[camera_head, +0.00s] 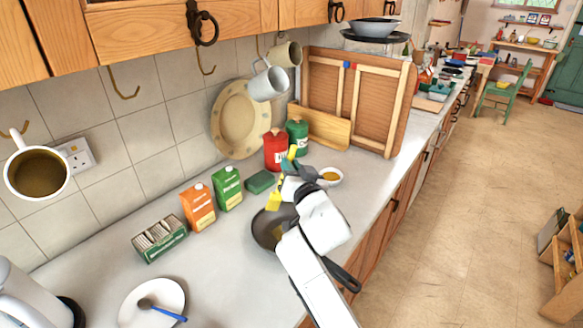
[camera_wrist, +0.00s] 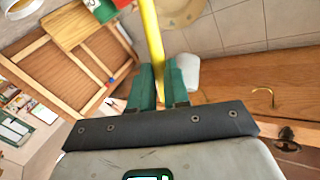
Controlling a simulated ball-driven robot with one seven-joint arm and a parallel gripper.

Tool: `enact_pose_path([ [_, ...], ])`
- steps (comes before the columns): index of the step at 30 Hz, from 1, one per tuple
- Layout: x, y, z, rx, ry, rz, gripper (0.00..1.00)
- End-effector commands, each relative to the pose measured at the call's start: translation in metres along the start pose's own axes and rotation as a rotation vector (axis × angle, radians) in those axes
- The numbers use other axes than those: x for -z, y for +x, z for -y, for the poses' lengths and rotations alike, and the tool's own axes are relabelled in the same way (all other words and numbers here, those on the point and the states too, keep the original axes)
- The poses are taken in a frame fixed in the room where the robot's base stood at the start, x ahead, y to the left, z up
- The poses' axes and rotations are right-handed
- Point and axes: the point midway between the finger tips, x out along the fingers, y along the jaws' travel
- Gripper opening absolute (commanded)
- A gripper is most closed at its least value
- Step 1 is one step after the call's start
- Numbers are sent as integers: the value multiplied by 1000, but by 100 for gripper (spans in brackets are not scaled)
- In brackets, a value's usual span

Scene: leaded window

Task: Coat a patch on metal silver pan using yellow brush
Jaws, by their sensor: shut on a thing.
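The metal silver pan (camera_head: 262,238) lies on the counter, partly hidden behind my arm, with its dark handle pointing to the lower right. A small yellowish area shows inside it. My gripper (camera_head: 289,176) is above the pan's far side. It is shut on the yellow brush (camera_head: 274,201), whose yellow head hangs over the pan's far rim; whether it touches the pan I cannot tell. In the wrist view the brush's yellow handle (camera_wrist: 151,38) stands between the green fingers of my gripper (camera_wrist: 160,85). A small white bowl with yellow content (camera_head: 331,178) is right of my gripper.
Red (camera_head: 276,150) and green canisters (camera_head: 297,134) are behind. A plate with a blue spoon (camera_head: 150,302) lies front left.

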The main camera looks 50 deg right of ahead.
Motion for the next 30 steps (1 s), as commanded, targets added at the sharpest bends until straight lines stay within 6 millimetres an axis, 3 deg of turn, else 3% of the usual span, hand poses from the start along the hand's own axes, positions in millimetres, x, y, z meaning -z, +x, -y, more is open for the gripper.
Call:
enact_pose_path([
  [17, 5, 4, 10, 10, -1, 3, 0],
  [30, -26, -4, -1, 7, 0, 3, 0],
])
